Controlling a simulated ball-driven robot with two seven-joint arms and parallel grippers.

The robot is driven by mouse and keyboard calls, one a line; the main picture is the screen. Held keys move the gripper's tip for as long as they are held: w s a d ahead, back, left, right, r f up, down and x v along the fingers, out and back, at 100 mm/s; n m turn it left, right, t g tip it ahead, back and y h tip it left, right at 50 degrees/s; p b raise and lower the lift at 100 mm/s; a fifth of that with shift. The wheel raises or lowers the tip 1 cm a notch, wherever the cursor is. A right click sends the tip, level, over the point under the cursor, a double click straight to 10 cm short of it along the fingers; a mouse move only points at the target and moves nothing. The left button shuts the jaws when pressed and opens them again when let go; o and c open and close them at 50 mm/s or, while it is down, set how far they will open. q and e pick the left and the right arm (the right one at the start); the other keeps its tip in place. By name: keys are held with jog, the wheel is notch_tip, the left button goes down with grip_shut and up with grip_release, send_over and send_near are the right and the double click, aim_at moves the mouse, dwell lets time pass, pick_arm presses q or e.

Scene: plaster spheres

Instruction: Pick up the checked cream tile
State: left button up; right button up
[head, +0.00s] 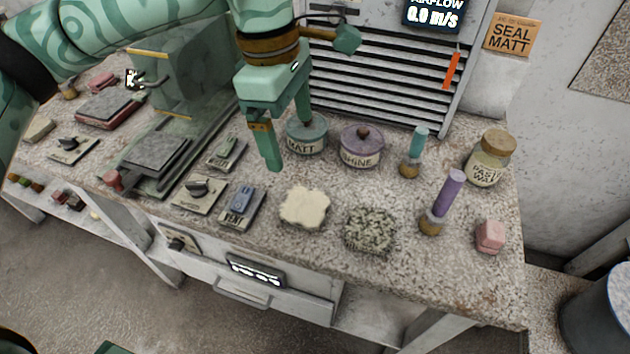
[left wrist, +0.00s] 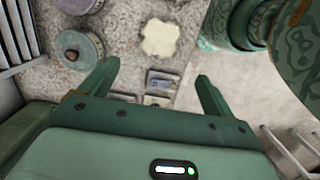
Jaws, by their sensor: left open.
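A cream tile (head: 305,208) with a wavy outline lies flat on the speckled bench; it also shows in the left wrist view (left wrist: 160,38). Beside it on the right lies a mottled dark-and-cream tile (head: 370,229). No clear check pattern can be made out on either. My left gripper (head: 287,145) is open and empty above the bench, behind and slightly left of the cream tile, apart from it. In the left wrist view the open fingers (left wrist: 157,72) point towards the cream tile, which is beyond them. My right gripper is not in view.
Jars labelled MATT (head: 307,134) and SHINE (head: 361,148) stand behind the tiles. A purple-handled tool (head: 449,193), a pink block (head: 490,237) and a lidded jar (head: 491,160) are to the right. A blue switch (head: 242,200) sits left of the cream tile. The bench's front edge is close.

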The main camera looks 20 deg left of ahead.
pick_arm(q)
jog(key=b, duration=0.4)
send_over(305, 205)
jog(key=f, duration=1)
jog(key=shift+w+a+f, duration=0.15)
jog(key=shift+a, duration=0.15)
jog(key=shift+f, duration=0.45)
jog(key=f+b, duration=0.1)
jog(key=f, duration=0.1)
jog(key=f+b, duration=0.1)
jog(key=f, duration=0.1)
jog(key=shift+s+d+f, duration=0.1)
jog(key=shift+s+d, duration=0.1)
jog(key=shift+f, duration=0.35)
jog(key=shift+r, duration=0.1)
jog(key=c, duration=1.2)
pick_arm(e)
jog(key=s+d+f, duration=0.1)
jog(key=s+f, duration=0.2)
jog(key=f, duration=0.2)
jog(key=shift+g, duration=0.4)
pick_arm(q)
jog(key=shift+r, duration=0.1)
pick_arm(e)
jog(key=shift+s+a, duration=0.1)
